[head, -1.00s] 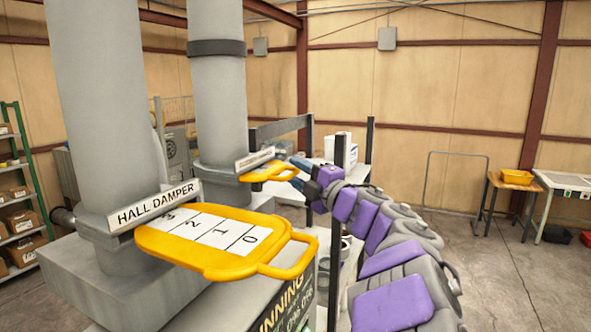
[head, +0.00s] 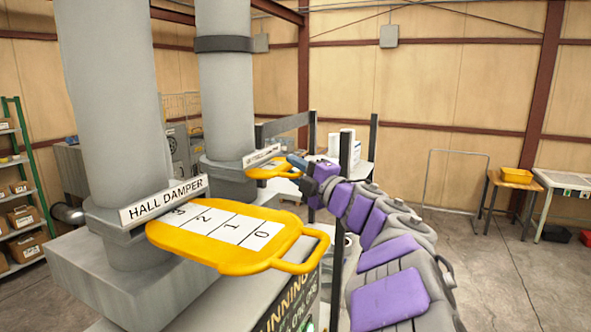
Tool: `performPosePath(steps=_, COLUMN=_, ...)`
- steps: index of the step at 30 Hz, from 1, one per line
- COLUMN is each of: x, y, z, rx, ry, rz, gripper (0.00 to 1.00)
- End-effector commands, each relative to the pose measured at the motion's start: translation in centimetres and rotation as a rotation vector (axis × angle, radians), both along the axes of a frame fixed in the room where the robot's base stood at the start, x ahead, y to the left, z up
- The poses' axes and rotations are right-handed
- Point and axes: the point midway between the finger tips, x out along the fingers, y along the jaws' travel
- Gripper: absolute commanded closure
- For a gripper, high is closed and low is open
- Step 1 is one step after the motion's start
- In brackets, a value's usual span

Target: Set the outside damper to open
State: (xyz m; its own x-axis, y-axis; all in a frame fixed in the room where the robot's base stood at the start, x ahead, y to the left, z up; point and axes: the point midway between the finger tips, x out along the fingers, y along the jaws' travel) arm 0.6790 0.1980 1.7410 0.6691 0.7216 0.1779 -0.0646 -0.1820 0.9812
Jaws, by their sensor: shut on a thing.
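The far damper has a yellow handled plate (head: 262,173) sticking out from the base of the rear grey pipe (head: 226,110). Its sign (head: 262,155) is too small to read clearly. My gripper (head: 296,164) is at the right end of this plate, shut on its handle; the fingertips are small and partly hidden. The nearer yellow plate (head: 287,245) is signed HALL DAMPER (head: 165,200). It is pulled out, with the marks 3, 2, 1 and 0 showing, and my gripper is away from it.
The front grey pipe (head: 112,90) stands left of my arm. Dark posts and a shelf with a white container (head: 341,148) stand behind the gripper. A table with a yellow bin (head: 517,175) is at the far right. Open floor lies between.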

Motion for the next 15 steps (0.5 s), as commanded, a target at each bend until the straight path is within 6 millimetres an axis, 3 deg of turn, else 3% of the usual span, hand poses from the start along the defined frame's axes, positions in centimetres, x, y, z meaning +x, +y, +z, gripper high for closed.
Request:
performPosePath(steps=8, x=-0.1, y=-0.3, z=0.4, rx=0.008, ry=-0.005, rz=-0.003, gripper=1.0)
performPosePath(steps=15, x=-1.5, y=-3.9, z=0.6, rx=0.009, ry=-0.006, rz=-0.008, gripper=1.0)
